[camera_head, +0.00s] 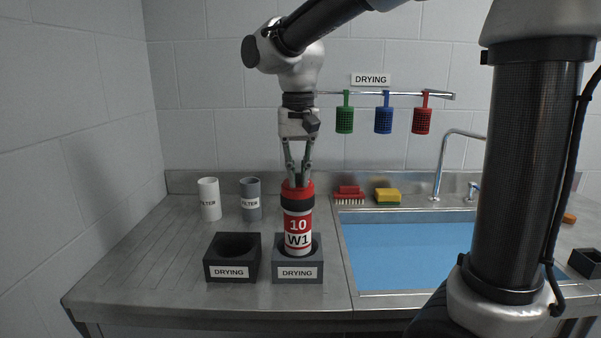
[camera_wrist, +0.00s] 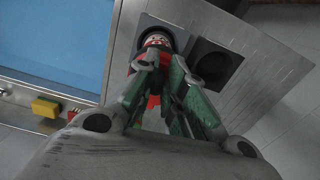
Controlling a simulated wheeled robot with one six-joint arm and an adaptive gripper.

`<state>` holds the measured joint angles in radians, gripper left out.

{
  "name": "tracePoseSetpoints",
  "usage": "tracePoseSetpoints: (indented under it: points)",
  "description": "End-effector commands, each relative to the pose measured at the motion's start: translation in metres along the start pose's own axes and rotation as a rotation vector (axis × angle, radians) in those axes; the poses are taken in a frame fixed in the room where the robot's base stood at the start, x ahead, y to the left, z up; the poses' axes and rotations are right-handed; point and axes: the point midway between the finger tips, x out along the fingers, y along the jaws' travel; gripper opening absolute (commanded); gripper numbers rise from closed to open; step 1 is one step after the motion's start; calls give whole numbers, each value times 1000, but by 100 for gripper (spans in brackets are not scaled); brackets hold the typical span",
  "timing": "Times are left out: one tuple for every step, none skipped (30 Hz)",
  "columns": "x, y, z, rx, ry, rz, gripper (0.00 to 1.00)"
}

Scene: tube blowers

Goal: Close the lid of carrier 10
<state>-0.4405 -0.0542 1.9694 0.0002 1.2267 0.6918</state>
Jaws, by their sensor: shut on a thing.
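Carrier 10 (camera_head: 298,231) is a red and white cylinder marked "10" and "W1", with a black band near its top. It stands upright in the right-hand "DRYING" holder (camera_head: 298,273). Its red lid (camera_head: 291,190) is at the top, directly under my gripper (camera_head: 297,180). My gripper points down with its fingers closed together on the lid. In the wrist view, my gripper (camera_wrist: 160,75) covers most of the carrier, and only part of its red and white end (camera_wrist: 157,41) shows. I cannot tell whether the lid is fully seated.
An empty "DRYING" holder (camera_head: 231,258) stands just left. White (camera_head: 209,199) and grey (camera_head: 251,199) filter tubes stand behind it. A blue sink (camera_head: 410,250) is at right, with a red brush (camera_head: 349,195) and yellow sponge (camera_head: 387,196) behind. Green, blue and red baskets hang from a rail (camera_head: 385,95).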

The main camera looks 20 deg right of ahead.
Motion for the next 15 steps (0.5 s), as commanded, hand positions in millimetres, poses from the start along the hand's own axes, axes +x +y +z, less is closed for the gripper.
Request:
tracePoseSetpoints:
  points:
    - [0,0,0,3,0,0,0]
    - [0,0,0,5,0,0,0]
    - [0,0,0,6,0,0,0]
    - [0,0,0,6,0,0,0]
    - [0,0,0,7,0,0,0]
    - [0,0,0,7,0,0,0]
    - [0,0,0,6,0,0,0]
    - [0,0,0,6,0,0,0]
    - [0,0,0,6,1,0,0]
    - [0,0,0,6,1,0,0]
    - [0,0,0,6,1,0,0]
    - [0,0,0,6,1,0,0]
    - [0,0,0,6,1,0,15]
    - [0,0,0,6,1,0,21]
    - [0,0,0,6,1,0,28]
